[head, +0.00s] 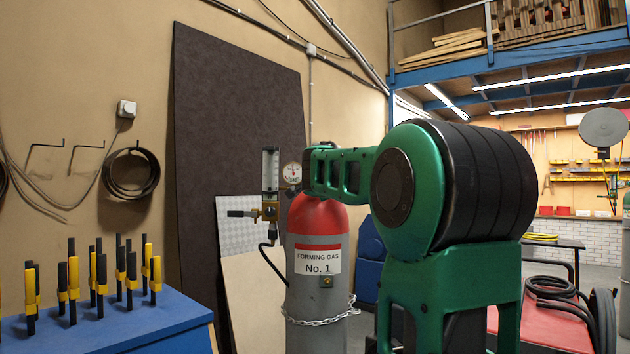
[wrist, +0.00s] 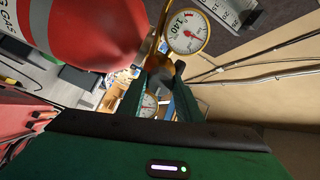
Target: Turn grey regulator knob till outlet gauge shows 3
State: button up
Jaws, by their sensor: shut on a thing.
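The gas cylinder (head: 316,262), red on top and labelled "FORMING GAS No. 1", stands upright in the head view. Its brass regulator (head: 270,212) carries a clear upright tube, and a round white gauge (head: 292,172) shows beside it. In the wrist view one gauge (wrist: 187,32) is at top centre and a second gauge (wrist: 149,104) shows partly between my fingers. Their needle readings are too small to tell. My gripper (wrist: 160,82) is shut on the dark grey knob (wrist: 160,77), which is partly hidden by the fingers. My arm hides the gripper's fingers in the head view.
A chain (head: 318,317) circles the cylinder. A black hose hangs from the regulator at its left. A dark panel (head: 232,120) leans on the wall behind. A blue bench (head: 150,334) with yellow-and-black clamps is at lower left. A red cart (head: 540,325) is at right.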

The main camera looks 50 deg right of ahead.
jog(key=shift+w+a+f+m, duration=0.15)
jog(key=shift+f+m, duration=0.1)
jog(key=shift+m, duration=0.25)
dwell(0.3)
jog(key=o, duration=1)
jog(key=shift+o, duration=0.2)
jog(key=shift+r, duration=0.1)
jog(key=v, duration=1)
jog(key=shift+s+a, duration=0.25)
